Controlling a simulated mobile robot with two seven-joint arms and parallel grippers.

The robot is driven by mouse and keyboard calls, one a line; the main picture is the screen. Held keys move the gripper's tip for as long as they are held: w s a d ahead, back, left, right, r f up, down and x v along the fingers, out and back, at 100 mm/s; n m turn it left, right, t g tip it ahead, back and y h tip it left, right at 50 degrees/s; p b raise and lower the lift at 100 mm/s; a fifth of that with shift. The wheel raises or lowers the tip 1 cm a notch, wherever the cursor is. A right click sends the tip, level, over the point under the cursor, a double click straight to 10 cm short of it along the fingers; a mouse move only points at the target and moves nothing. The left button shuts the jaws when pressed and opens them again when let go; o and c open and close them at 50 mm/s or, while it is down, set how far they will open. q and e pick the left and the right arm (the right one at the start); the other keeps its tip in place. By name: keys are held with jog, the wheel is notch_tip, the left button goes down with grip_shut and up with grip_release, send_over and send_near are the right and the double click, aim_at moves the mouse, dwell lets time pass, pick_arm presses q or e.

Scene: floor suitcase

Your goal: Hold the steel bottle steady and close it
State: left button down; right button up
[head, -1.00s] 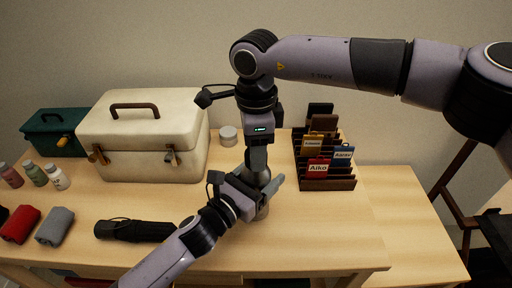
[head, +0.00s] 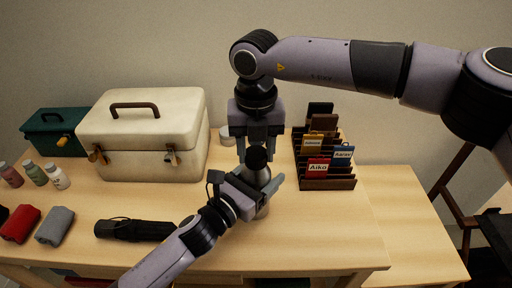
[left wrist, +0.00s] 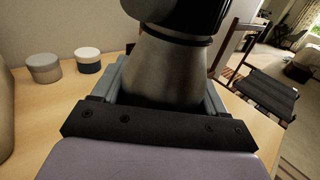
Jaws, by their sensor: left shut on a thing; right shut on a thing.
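The steel bottle (head: 262,178) stands upright on the wooden table, with a black cap (head: 257,158) on its top. My left gripper (head: 262,188) is shut around the bottle's body from the front. In the left wrist view the bottle's grey shoulder (left wrist: 165,70) sits between the fingers, with a black part (left wrist: 180,15) above it. My right gripper (head: 257,152) comes down from above with one finger on each side of the cap and is shut on it. I cannot see the thread or whether the cap is fully seated.
A cream case (head: 150,135) stands to the left, and a black umbrella (head: 135,230) lies in front of it. A dark card rack (head: 325,183) stands close on the right. A small pale jar (head: 225,135) is behind. The table's front right is clear.

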pick_arm(q)
jog(key=shift+a+f, duration=0.1)
pick_arm(e)
jog(key=m, duration=0.5)
jog(key=o, duration=1.3)
jog(key=shift+c, duration=0.2)
notch_tip(320, 180, up, 12)
pick_arm(q)
grip_release()
